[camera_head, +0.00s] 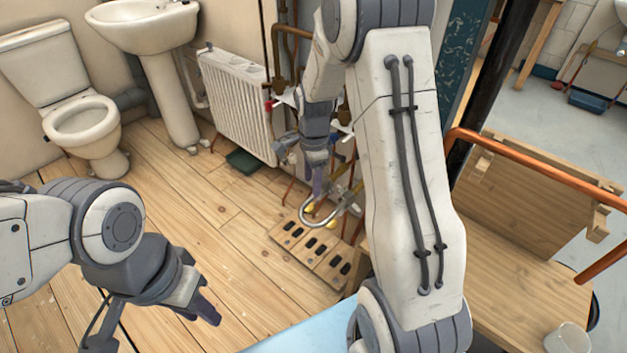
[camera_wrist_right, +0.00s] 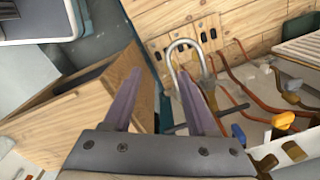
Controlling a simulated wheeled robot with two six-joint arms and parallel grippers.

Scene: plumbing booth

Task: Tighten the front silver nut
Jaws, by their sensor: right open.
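I cannot make out the front silver nut in either view. A silver U-shaped piece (camera_head: 318,214) shows below my right gripper (camera_head: 317,178) in the head view; it also shows in the right wrist view (camera_wrist_right: 184,46), by the tip of the right-hand finger. In the right wrist view my right gripper (camera_wrist_right: 159,75) has its two purple-grey fingers apart with nothing between them. Whether a finger touches the U-shaped piece is unclear. My left gripper (camera_head: 212,312) hangs over the wooden floor at lower left; its finger gap is not clear.
A wooden panel with dark slots (camera_head: 309,254) lies beneath the U-shaped piece. A white radiator (camera_head: 236,100), toilet (camera_head: 82,122) and basin (camera_head: 143,22) stand along the wall. A copper pipe (camera_head: 540,164) and white mug (camera_head: 567,338) are at right. Open floor lies left of centre.

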